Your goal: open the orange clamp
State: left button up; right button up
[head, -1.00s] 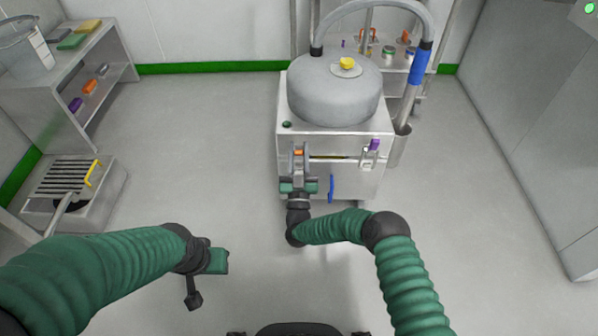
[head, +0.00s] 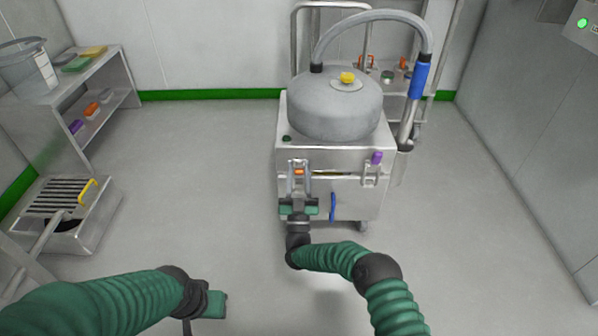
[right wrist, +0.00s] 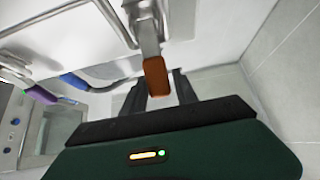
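The orange clamp (head: 299,172) is on the upper left front of a steel cabinet. In the right wrist view its orange tip (right wrist: 157,78) hangs at the end of a grey metal lever. My right gripper (head: 299,180) is at the clamp, with its fingers pointing at the cabinet front. In the right wrist view the two dark fingers (right wrist: 160,88) stand apart on either side of the orange tip, with a gap visible on the right. My left gripper (head: 214,304) is low over the floor, away from the cabinet; its fingers cannot be made out.
The steel cabinet (head: 350,201) carries a grey domed vessel (head: 335,106) with a yellow knob. A purple clamp (head: 376,158) and blue handle (head: 332,208) are on its front. A shelf (head: 122,88) and low grated unit (head: 95,226) stand left. Floor between is clear.

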jog(key=shift+o, duration=1.1)
jog(key=shift+s, duration=0.1)
jog(key=p+v, duration=0.7)
jog(key=v, duration=0.9)
jog(key=shift+s+f+p, duration=0.25)
jog(key=shift+f+p, duration=0.05)
jog(key=shift+p, duration=0.05)
